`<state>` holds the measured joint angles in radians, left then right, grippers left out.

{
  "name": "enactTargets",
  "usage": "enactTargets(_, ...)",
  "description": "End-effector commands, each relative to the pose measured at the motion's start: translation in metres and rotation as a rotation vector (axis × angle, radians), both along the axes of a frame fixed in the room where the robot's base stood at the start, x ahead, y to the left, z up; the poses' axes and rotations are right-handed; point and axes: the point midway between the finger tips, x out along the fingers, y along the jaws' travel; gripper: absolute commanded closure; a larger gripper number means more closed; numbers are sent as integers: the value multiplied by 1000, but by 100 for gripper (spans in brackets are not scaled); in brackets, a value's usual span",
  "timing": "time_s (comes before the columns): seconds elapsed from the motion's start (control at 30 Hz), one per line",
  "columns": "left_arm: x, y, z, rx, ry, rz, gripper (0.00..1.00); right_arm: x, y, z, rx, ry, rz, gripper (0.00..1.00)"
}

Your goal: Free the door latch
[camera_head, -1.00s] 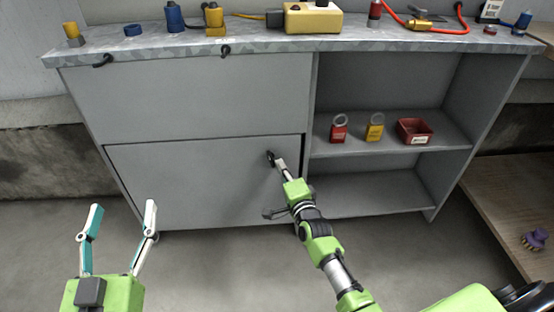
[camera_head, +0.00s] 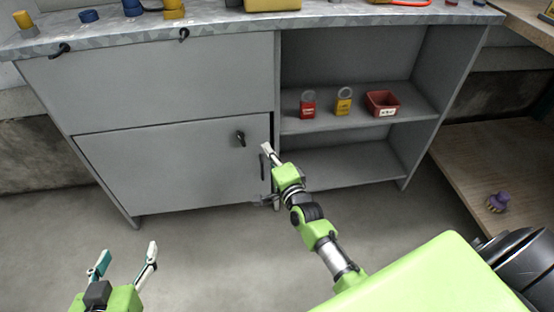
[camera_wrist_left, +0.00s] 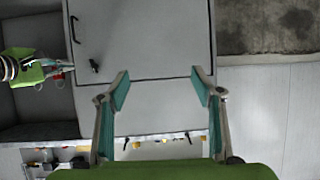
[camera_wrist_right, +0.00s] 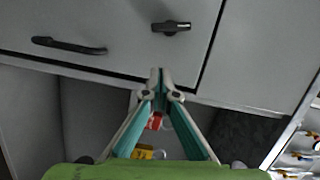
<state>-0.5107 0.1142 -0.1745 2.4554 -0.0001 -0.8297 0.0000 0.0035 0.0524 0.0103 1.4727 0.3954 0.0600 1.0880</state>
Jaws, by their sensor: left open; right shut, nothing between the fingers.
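The grey lower cabinet door (camera_head: 165,170) looks closed, with a dark seam along its right edge. A small black latch (camera_head: 240,137) sits near its upper right corner, roughly in line with the black bar handle (camera_head: 262,166) below. The latch (camera_wrist_right: 171,27) and handle (camera_wrist_right: 68,46) also show in the right wrist view. My right gripper (camera_head: 265,148) is shut and empty, right of the latch and apart from it. Its tips (camera_wrist_right: 158,76) are near the door edge. My left gripper (camera_head: 125,258) is open and empty, low at the left, away from the door.
Open shelves right of the door hold a red padlock (camera_head: 308,105), a yellow padlock (camera_head: 343,102) and a red bin (camera_head: 382,103). The countertop (camera_head: 220,22) carries several items and black hooks. A wooden bench (camera_head: 500,150) with a purple brush (camera_head: 497,202) stands at right.

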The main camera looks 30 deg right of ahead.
Motion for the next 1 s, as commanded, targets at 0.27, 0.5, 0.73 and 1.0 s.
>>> enactTargets(0.27,-38,16,-40,56,245,17,40,-36,1,4,-1,1,0,100)
enactTargets(0.5,-61,24,-59,82,364,26,40,-55,1,5,-1,-1,-1,100)
enactTargets(0.73,-65,25,-62,87,386,28,40,-58,2,4,-1,-1,-1,100)
enactTargets(1.0,-65,25,-62,86,384,28,40,-57,2,4,-1,-1,-1,100)
